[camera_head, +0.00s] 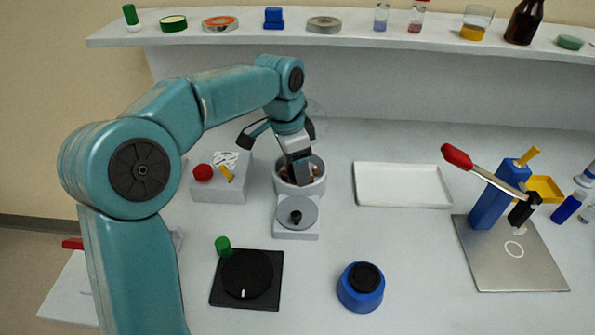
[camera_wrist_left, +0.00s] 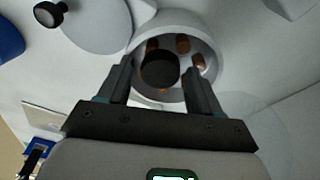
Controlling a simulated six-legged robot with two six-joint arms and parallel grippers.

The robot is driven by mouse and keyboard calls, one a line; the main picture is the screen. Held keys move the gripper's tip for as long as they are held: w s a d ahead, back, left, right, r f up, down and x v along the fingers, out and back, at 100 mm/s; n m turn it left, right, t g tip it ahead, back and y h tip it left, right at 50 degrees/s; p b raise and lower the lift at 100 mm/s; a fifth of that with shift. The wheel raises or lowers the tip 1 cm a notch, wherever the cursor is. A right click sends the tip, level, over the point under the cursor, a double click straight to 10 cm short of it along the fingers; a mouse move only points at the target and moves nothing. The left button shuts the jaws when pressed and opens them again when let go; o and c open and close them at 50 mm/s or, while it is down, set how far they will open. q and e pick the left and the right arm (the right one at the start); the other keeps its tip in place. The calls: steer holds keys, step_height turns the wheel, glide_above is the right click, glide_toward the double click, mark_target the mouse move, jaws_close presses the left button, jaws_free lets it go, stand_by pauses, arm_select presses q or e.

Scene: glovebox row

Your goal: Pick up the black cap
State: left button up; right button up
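A round black cap (camera_wrist_left: 160,70) shows in the left wrist view inside a white round vessel (camera_wrist_left: 207,42), among several copper-brown pieces. In the head view the same vessel (camera_head: 318,186) stands open at the middle of the bench. My left gripper (camera_head: 303,180) points down into its mouth there and hides most of the inside. In the left wrist view the fingers of my left gripper (camera_wrist_left: 160,78) are apart, one on each side of the cap, with gaps showing. A blue pot (camera_head: 352,300) with a black top (camera_head: 365,277) stands at the front. My right gripper is not in view.
A grey lid with a black knob (camera_head: 296,217) lies in front of the vessel. A box with a red button (camera_head: 203,172) is on its left, a white tray (camera_head: 402,185) on its right. A blue lever press (camera_head: 493,200) stands far right. A shelf (camera_head: 350,35) runs behind.

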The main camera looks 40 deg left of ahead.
arm_select(q)
steer(key=shift+w, duration=0.1)
steer(key=c, duration=0.8)
steer(key=shift+o, duration=0.2)
